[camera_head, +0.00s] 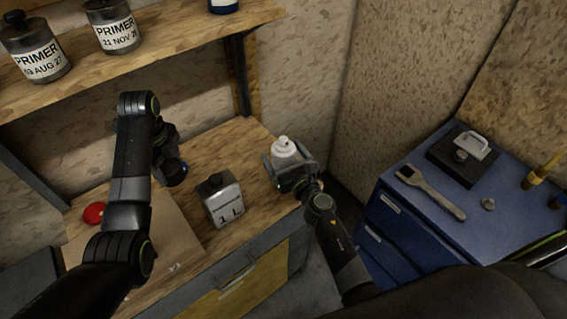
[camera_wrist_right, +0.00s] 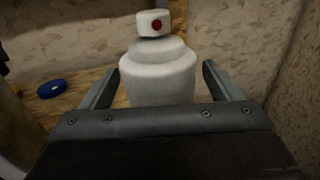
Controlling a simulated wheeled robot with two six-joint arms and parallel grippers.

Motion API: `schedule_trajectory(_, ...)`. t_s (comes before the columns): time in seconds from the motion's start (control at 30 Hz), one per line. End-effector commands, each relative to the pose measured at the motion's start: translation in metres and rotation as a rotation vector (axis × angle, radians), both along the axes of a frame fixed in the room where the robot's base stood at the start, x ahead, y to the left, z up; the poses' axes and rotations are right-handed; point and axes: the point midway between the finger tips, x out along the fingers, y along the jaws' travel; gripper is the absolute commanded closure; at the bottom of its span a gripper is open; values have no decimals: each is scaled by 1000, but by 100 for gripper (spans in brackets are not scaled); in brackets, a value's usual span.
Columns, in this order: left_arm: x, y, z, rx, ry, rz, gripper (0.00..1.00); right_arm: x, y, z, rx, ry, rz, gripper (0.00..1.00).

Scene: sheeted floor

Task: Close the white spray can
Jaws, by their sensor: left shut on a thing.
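The white spray can (camera_head: 284,150) stands upright on the right end of the wooden bench. Its white nozzle with a red dot is bare on top in the right wrist view (camera_wrist_right: 153,23). My right gripper (camera_head: 287,168) has its fingers apart on either side of the can; a small gap shows at the right finger. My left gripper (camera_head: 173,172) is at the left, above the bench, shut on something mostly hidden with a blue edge. A blue round cap (camera_wrist_right: 52,88) shows left of the can in the right wrist view; I cannot tell whether it is the held thing.
A metal can marked 1 L (camera_head: 222,199) stands between my grippers. A red round thing (camera_head: 94,213) lies at the bench's left. A shelf (camera_head: 170,35) with primer cans hangs above.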

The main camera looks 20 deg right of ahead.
Motion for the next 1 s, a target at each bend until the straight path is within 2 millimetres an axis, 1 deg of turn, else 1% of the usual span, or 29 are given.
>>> schedule_trajectory(0.03, 0, 0, 0, 0, 0, 0, 64, 0, 0, 0, 0, 0, 0, 21)
schedule_trajectory(0.07, 0, 0, 0, 0, 0, 0, 64, 0, 0, 0, 0, 0, 0, 25)
schedule_trajectory(0.5, 0, 0, 0, 0, 0, 0, 64, 0, 0, 1, 1, -3, 0, 81)
schedule_trajectory(0.77, 0, 0, 2, 0, 0, 0, 64, 0, 0, 3, 1, -3, 0, 81)
schedule_trajectory(0.87, 0, 0, 6, 0, 0, 0, 64, 0, 0, 7, 1, -3, 0, 81)
schedule_trajectory(1.0, 0, 0, 15, 0, 0, 0, 64, 0, 0, 17, 0, -3, 0, 81)
